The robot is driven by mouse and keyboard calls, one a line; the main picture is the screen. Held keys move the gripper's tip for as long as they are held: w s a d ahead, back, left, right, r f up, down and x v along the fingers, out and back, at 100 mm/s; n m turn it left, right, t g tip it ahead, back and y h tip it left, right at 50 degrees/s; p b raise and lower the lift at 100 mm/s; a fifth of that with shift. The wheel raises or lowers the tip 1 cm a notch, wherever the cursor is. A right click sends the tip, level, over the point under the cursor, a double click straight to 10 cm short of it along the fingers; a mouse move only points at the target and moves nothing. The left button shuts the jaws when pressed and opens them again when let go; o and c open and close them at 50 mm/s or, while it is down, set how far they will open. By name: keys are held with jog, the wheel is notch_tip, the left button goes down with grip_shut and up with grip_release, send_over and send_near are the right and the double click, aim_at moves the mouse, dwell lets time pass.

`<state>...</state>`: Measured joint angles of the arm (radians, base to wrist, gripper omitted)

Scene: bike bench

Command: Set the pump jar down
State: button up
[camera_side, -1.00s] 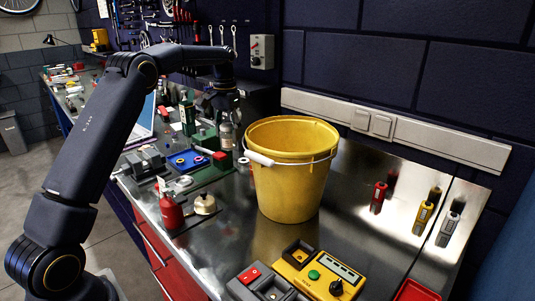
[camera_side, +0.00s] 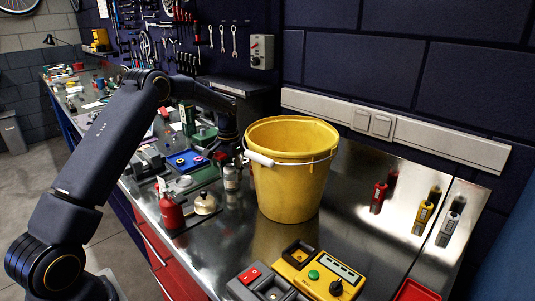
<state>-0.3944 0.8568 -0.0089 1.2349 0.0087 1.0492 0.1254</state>
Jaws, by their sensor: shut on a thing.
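The pump jar (camera_side: 230,179) is a small grey-white bottle just left of the yellow bucket in the side view. My gripper (camera_side: 229,157) points down over it and is shut on its top, which the fingers partly hide. The jar looks upright and its base is at or very close to the steel bench top (camera_side: 215,245). I cannot tell whether it touches.
The yellow bucket (camera_side: 290,185) stands close to the right of my gripper. A red bottle (camera_side: 171,211) and a small cream pot (camera_side: 205,204) stand to the left. A blue tray (camera_side: 186,163) lies behind. The steel in front of the jar is clear.

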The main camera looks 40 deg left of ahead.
jog(key=shift+f, duration=0.1)
jog(key=o, duration=1.3)
notch_tip(320, 180, up, 12)
jog(key=shift+r, duration=0.15)
